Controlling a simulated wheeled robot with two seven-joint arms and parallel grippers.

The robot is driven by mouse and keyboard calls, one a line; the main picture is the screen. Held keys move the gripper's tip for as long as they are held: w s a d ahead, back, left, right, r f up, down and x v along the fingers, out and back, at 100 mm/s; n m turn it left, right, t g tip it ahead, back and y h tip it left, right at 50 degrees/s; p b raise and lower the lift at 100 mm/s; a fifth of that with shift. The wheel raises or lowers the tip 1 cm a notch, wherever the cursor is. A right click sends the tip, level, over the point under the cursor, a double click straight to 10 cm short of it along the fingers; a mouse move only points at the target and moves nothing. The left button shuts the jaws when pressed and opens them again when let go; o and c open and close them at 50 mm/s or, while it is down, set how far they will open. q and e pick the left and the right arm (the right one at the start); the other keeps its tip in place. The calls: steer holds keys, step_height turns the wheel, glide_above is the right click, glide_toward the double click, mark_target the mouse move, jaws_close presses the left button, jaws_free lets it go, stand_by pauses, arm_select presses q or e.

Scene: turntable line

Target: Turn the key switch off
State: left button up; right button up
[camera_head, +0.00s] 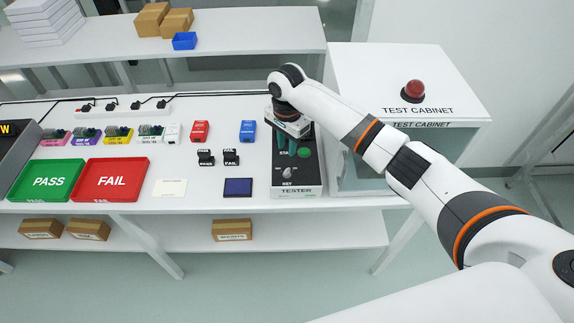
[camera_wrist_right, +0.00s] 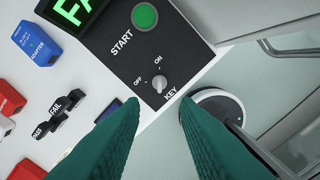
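The tester (camera_head: 297,190) is a dark panel box at the right end of the table. Its key switch (camera_head: 287,171) is a small grey knob low on the panel; it also shows in the right wrist view (camera_wrist_right: 158,83), between the labels OFF and ON, with its ridge seeming to point towards ON. My right gripper (camera_head: 287,147) is above the panel, and its green fingers also show in the right wrist view (camera_wrist_right: 161,104). The fingers are apart and empty, with the knob beyond the gap between their tips. My left gripper is not in view.
A green start button (camera_wrist_right: 145,16) sits above the key on the panel. The test cabinet (camera_head: 445,100) with a red dome stands right of the tester. Left are a blue-black pad (camera_head: 238,187), small PASS and FAIL blocks, adapters, and a red FAIL tray (camera_head: 112,166).

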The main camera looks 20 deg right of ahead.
mark_target(287, 169)
step_height(287, 169, down, 10)
steer(key=shift+f+p, duration=0.1)
steer(key=shift+p, duration=0.6)
jaws_close()
